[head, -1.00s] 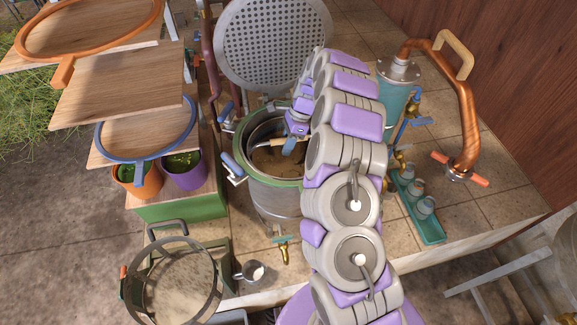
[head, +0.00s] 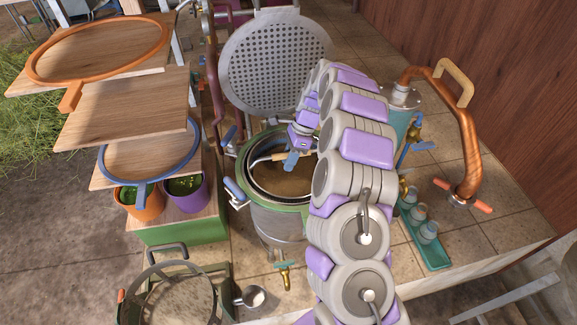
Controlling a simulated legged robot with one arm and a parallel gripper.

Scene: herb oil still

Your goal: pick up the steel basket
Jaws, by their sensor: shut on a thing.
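The steel basket (head: 254,180) sits within the mouth of the green-rimmed still pot (head: 268,222), with its round rim near the pot's rim and brown material inside. Its bail handle has a wooden grip (head: 279,156) and stands above the basket. My gripper (head: 291,159) comes in from the upper right and is shut on this handle. My arm hides the right side of the pot and part of the basket. I cannot tell whether the basket hangs free or touches the pot.
A round perforated plate (head: 277,62) stands tilted behind the pot. A copper pipe (head: 467,130) and a teal tray of bottles (head: 429,252) are to the right. Shelves with hoops (head: 120,105) and plant pots (head: 188,194) stand left. A bin with a hoop handle (head: 180,300) is at the front left.

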